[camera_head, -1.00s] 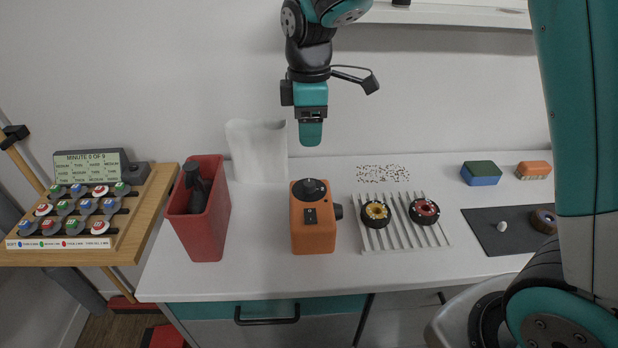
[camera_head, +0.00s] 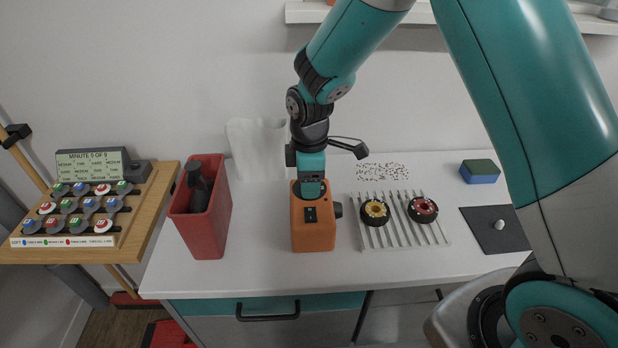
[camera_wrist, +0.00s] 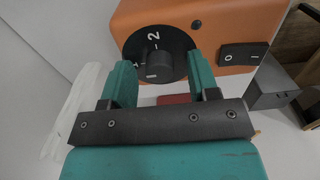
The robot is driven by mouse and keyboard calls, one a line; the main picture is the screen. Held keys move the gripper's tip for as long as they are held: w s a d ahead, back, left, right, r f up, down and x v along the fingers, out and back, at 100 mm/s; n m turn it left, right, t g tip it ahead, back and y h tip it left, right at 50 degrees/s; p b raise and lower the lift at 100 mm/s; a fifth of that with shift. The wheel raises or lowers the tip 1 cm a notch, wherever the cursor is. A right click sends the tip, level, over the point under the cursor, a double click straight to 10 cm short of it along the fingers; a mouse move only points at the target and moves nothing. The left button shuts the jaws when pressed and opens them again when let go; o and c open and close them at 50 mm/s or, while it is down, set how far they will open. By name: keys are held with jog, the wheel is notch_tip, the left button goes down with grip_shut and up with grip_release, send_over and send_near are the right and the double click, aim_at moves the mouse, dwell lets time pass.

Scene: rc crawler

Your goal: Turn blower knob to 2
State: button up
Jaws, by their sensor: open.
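The orange blower (camera_head: 313,235) stands on the white bench in the head view, left of the ribbed rack. Its top knob is hidden there behind my gripper (camera_head: 311,190). In the wrist view the blower (camera_wrist: 222,18) shows its black dial and round knob (camera_wrist: 158,66), with a "2" and a partly covered "1" marked on the dial. My gripper (camera_wrist: 160,82) is open, its two teal fingers on either side of the knob. I cannot tell whether they touch it. A black rocker switch (camera_wrist: 243,54) marked 0 and I is on the blower to the right.
A red bin (camera_head: 205,225) holding a dark tool stands left of the blower. A ribbed rack (camera_head: 435,236) with two wheels stands close on its right. A wooden side table (camera_head: 150,215) holds a board with several coloured pieces. Bare bench lies in front of the blower.

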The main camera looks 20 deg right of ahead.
jog(key=c, duration=0.9)
jog(key=shift+c, duration=0.2)
jog(key=shift+m, duration=0.4)
jog(key=m, duration=0.4)
jog(key=m+p, duration=0.1)
jog(key=m, duration=0.3)
jog(key=shift+r+m, duration=0.1)
jog(key=shift+m, duration=0.2)
jog(key=m, duration=0.8)
jog(key=shift+w, duration=0.1)
jog(key=shift+m, duration=0.4)
